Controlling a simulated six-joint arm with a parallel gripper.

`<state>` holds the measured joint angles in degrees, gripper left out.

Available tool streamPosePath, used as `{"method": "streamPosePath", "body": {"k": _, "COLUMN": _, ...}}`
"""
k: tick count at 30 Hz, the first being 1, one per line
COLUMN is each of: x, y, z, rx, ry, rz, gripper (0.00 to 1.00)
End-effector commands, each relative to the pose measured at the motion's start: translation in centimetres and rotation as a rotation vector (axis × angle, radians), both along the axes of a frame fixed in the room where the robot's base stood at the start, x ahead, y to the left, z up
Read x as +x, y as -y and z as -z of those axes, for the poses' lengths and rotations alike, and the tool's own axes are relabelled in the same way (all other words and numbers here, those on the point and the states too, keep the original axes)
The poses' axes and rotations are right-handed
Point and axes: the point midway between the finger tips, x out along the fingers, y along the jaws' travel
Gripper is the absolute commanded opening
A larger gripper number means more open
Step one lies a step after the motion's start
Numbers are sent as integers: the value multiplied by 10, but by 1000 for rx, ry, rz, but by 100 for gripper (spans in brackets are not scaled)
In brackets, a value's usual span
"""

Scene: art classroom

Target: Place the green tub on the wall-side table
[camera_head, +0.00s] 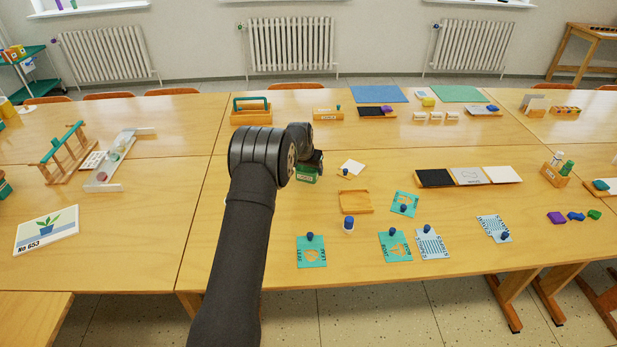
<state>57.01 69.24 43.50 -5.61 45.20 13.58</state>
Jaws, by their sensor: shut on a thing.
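The green tub (306,175) is a small dark green container with a pale label. It shows just below my gripper (314,164), partly hidden by my arm's dark wrist. My gripper is shut on the tub; its fingertips are mostly hidden. The tub appears over the near table (260,240), close to the seam with the wall-side table (208,135). I cannot tell how high it is above the surface. The wall-side table is the far row, towards the radiators.
The wall-side table carries a wooden caddy with a green handle (251,110), a small wooden box (328,114), a blue mat (378,94) and a green mat (457,94). A wooden tray (355,201) and several stencil cards lie on the near table. Bare wood shows left of the caddy.

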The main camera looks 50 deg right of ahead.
Motion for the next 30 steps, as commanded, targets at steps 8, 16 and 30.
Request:
{"method": "streamPosePath", "body": {"k": 8, "x": 0, "y": 0, "z": 33, "rx": 2, "ry": 0, "rz": 0, "gripper": 47}}
{"method": "streamPosePath", "body": {"k": 16, "x": 1, "y": 0, "z": 40, "rx": 0, "ry": 2, "rz": -1, "gripper": 47}}
{"method": "streamPosePath", "body": {"k": 30, "x": 1, "y": 0, "z": 43, "rx": 0, "ry": 1, "rz": 0, "gripper": 92}}
